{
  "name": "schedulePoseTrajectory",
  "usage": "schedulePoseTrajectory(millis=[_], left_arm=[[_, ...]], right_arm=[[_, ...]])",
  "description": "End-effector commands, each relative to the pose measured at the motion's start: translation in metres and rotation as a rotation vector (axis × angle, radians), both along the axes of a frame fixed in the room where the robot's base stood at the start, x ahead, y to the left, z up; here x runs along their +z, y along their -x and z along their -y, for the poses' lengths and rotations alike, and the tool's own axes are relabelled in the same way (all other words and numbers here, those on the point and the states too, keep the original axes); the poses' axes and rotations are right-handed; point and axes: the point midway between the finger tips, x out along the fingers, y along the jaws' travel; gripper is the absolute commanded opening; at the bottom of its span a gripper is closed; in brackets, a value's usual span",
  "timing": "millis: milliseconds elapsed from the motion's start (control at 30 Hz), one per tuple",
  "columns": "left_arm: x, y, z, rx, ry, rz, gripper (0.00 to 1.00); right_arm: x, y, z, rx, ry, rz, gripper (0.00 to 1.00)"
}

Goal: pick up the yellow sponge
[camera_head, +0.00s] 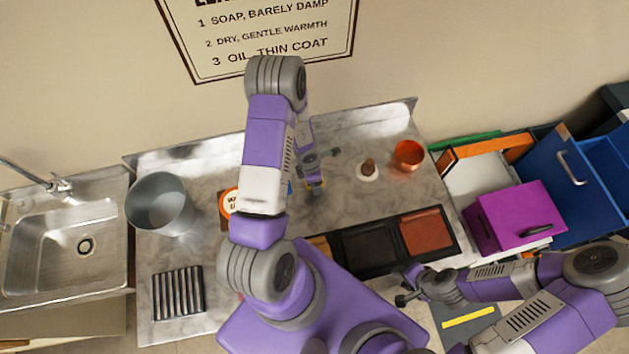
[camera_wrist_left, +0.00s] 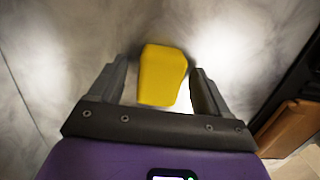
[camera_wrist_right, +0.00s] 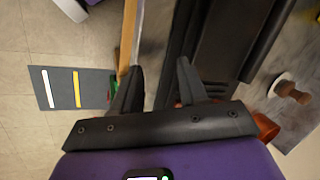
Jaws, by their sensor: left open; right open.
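The yellow sponge (camera_wrist_left: 162,78) lies on the marble-look counter and shows clearly in the left wrist view, between the two fingers of my left gripper (camera_wrist_left: 160,68). The fingers are open, with a narrow gap on each side of the sponge.
A dark tray (camera_head: 345,266) with black and brown sections lies right of the left arm. A copper cup (camera_head: 408,156), a grey bucket (camera_head: 158,205) and a ribbed black rack (camera_head: 178,291) stand on the counter. A sink (camera_head: 62,245) is left; a magenta box (camera_head: 515,217) is right.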

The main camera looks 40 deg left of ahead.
Motion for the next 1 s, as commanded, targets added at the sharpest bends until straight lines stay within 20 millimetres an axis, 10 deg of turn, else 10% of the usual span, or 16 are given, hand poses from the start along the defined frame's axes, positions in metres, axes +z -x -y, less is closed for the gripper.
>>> schedulePoseTrajectory(millis=[267, 600, 1000], left_arm=[[-0.002, 0.000, 0.000, 0.000, -0.001, 0.001, 0.75], [-0.002, 0.000, 0.000, 0.000, -0.001, 0.001, 0.23], [0.018, -0.001, 0.000, 0.003, 0.001, 0.003, 0.22]], right_arm=[[0.000, 0.000, 0.000, 0.000, 0.000, 0.000, 0.43], [0.000, 0.000, 0.000, 0.000, 0.000, 0.000, 0.43], [0.004, 0.000, 0.000, 0.000, 0.000, 0.000, 0.43]])
